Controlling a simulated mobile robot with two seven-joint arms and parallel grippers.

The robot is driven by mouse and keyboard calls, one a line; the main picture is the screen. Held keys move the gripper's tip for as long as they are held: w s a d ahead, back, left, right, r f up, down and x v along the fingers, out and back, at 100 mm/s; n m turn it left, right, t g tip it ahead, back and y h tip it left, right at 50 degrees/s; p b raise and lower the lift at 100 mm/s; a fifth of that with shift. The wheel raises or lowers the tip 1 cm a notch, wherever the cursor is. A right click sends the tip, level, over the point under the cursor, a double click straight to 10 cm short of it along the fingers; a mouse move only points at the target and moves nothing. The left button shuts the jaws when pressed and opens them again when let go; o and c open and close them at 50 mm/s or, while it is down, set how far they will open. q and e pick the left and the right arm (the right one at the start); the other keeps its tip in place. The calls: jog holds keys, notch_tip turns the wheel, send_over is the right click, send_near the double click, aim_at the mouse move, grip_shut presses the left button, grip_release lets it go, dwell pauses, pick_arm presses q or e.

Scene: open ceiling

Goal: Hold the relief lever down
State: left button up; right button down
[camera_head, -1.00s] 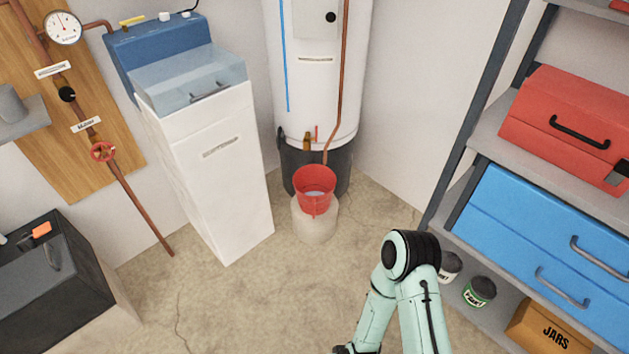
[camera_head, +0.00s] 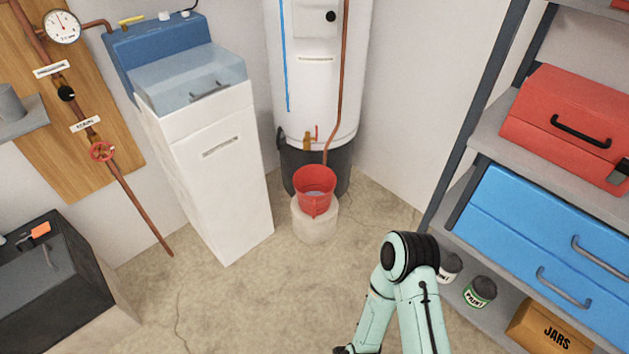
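A small red lever (camera_head: 317,132) stands by a brass fitting (camera_head: 307,141) low on the front of the white water heater (camera_head: 318,85). I take it for the relief lever; it is too small here to tell its exact position. A copper pipe (camera_head: 341,90) runs down the heater's front toward a red bucket (camera_head: 314,185). My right arm comes up from the bottom edge with its elbow bent, in front of the floor and apart from the heater. Its gripper is outside the picture. My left arm and gripper are not in view.
The bucket stands on a pale round block (camera_head: 314,221). A white cabinet (camera_head: 215,170) with a clear lid stands left of the heater. A shelf unit (camera_head: 465,130) with red and blue toolboxes stands right. A dark sink unit (camera_head: 65,285) is lower left. The middle floor (camera_head: 260,300) is clear.

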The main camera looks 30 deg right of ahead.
jog(key=shift+f+b, duration=0.85)
jog(key=shift+f, duration=1.15)
dwell(3.4)
jog(key=shift+s+a+f+b, duration=0.1)
jog(key=shift+f+b, duration=0.05)
jog(key=shift+f, duration=0.3)
jog(key=shift+s+a+f+b, duration=0.1)
jog(key=shift+f+b, duration=0.05)
jog(key=shift+f, duration=0.3)
dwell(1.7)
